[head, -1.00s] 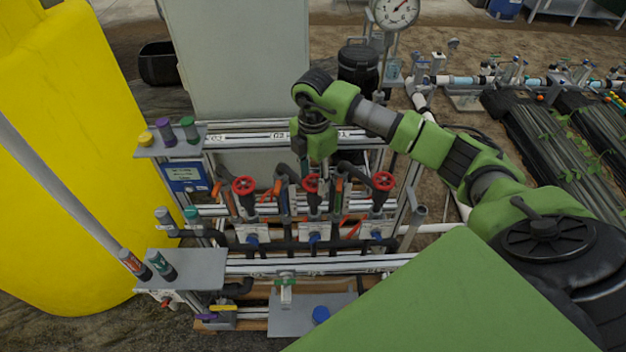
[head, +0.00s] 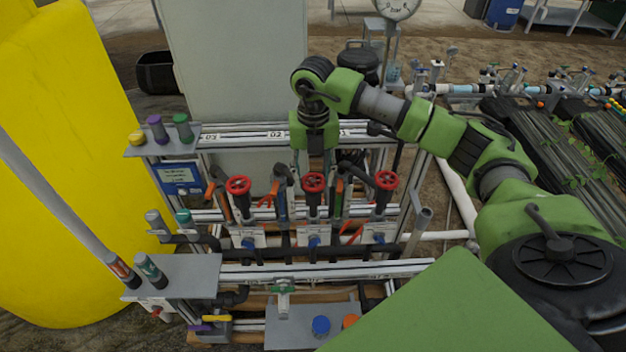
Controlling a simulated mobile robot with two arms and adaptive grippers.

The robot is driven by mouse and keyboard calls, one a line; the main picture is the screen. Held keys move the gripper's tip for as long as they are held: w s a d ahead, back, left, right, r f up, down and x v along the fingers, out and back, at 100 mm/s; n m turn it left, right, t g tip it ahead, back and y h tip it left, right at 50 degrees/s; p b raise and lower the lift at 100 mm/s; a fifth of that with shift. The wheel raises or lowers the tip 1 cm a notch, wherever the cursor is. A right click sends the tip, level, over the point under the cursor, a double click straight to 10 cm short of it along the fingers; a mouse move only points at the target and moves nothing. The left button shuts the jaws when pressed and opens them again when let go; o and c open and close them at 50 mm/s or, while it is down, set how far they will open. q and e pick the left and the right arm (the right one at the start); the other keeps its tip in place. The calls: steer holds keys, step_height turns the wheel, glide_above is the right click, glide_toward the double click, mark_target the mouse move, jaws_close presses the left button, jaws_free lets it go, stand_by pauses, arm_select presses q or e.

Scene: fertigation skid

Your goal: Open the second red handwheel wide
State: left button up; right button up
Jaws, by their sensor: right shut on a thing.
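Three red handwheels stand in a row on the skid. The second red handwheel (head: 313,183) is the middle one, below the "02" label, on a dark upright valve body. The left handwheel (head: 238,185) and right handwheel (head: 386,180) are free of any gripper. My right gripper (head: 314,170) comes down from above, pointing down, and is shut on the second handwheel at its rim. Its fingers partly hide the far side of that wheel. My left gripper is out of view.
Orange-handled levers (head: 269,195) stand close between the wheels. A label rail (head: 240,137) runs behind them. A grey shelf with capped bottles (head: 185,277) is at front left, beside a large yellow tank (head: 65,170). A grey plate (head: 290,325) lies in front.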

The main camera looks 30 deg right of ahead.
steer(key=n+b, duration=0.2)
steer(key=n, duration=0.2)
steer(key=shift+d+f+n, duration=0.1)
steer(key=shift+n, duration=0.2)
steer(key=n+b, duration=0.2)
steer(key=n, duration=0.2)
steer(key=shift+n, duration=0.3)
steer(key=n+b, duration=0.1)
steer(key=n, duration=0.3)
steer(key=shift+d+n+b, duration=0.1)
steer(key=shift+n+b, duration=0.2)
steer(key=shift+b, duration=0.1)
steer(key=shift+w+n+b, duration=0.1)
steer(key=shift+n+b, duration=0.45)
steer(key=shift+n, duration=1.65)
steer(key=o, duration=1.1)
